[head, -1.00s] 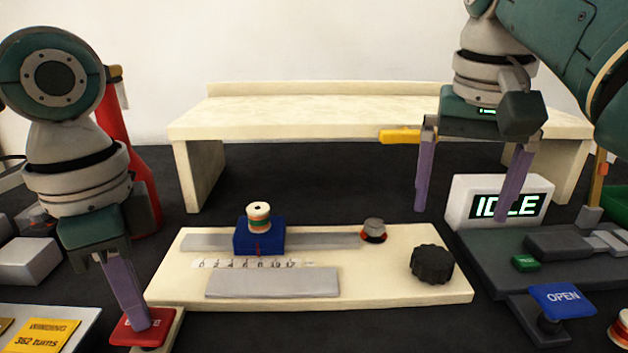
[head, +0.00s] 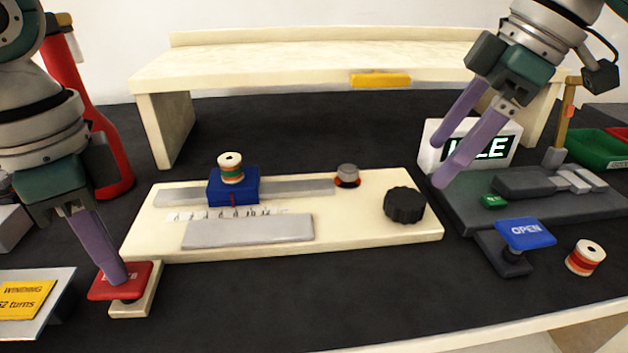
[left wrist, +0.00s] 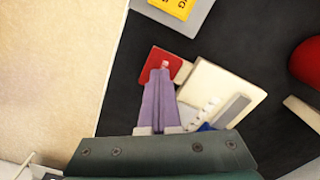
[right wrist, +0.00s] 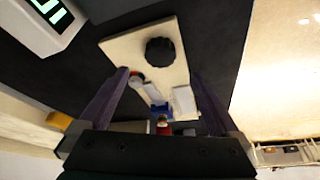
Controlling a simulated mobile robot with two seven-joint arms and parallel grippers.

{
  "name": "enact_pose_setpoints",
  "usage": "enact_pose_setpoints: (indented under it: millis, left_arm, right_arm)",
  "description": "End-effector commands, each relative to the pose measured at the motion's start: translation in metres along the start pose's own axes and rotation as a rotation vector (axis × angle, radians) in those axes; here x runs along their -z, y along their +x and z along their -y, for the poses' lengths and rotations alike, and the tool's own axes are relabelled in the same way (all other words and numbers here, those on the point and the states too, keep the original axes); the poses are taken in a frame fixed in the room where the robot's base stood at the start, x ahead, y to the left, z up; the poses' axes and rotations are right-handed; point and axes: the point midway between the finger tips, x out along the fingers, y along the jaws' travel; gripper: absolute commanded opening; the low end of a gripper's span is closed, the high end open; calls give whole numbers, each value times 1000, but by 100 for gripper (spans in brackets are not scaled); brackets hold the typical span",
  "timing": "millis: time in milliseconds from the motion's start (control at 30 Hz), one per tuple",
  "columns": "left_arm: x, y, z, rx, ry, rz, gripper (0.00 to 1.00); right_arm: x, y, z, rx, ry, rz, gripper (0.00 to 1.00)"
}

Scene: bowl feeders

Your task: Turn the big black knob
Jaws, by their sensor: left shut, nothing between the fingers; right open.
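The big black knob (head: 404,205) stands at the right end of the cream board (head: 370,234). In the right wrist view the knob (right wrist: 160,52) lies ahead, between and beyond the fingers. My right gripper (head: 439,163) is open and empty, above and to the right of the knob, not touching it; its fingers point down and left. My left gripper (head: 118,281) is shut, its fingertips at the red plate (head: 135,281) left of the board. In the left wrist view the closed fingertips (left wrist: 162,70) overlap the red plate; whether they press it is unclear.
A blue block (head: 233,189) with a spool (head: 231,167) sits on the board's rail. A grey button (head: 347,175) stands near the knob. An IDLE display (head: 505,147), partly hidden, and a blue OPEN plate (head: 526,233) are at the right. A cream shelf (head: 300,72) stands behind.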

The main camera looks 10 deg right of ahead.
Motion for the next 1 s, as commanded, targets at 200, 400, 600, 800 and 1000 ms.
enact_pose_setpoints:
  millis: [200, 400, 600, 800, 1000]
  left_arm:
    - [-1, 1, 0, 0, -1, 2, 0]
    - [-1, 1, 0, 0, -1, 2, 0]
    - [-1, 1, 0, 0, -1, 2, 0]
    - [-1, 1, 0, 0, -1, 2, 0]
    - [-1, 1, 0, 0, -1, 2, 0]
  right_arm:
    - [0, 51, 2, 5, 2, 1, 98]
    - [0, 73, 0, 2, 2, 0, 98]
    - [0, 81, 0, 0, 2, 1, 98]
    - [0, 81, 0, -1, 1, 1, 98]
    - [0, 81, 0, -1, 2, 1, 81]
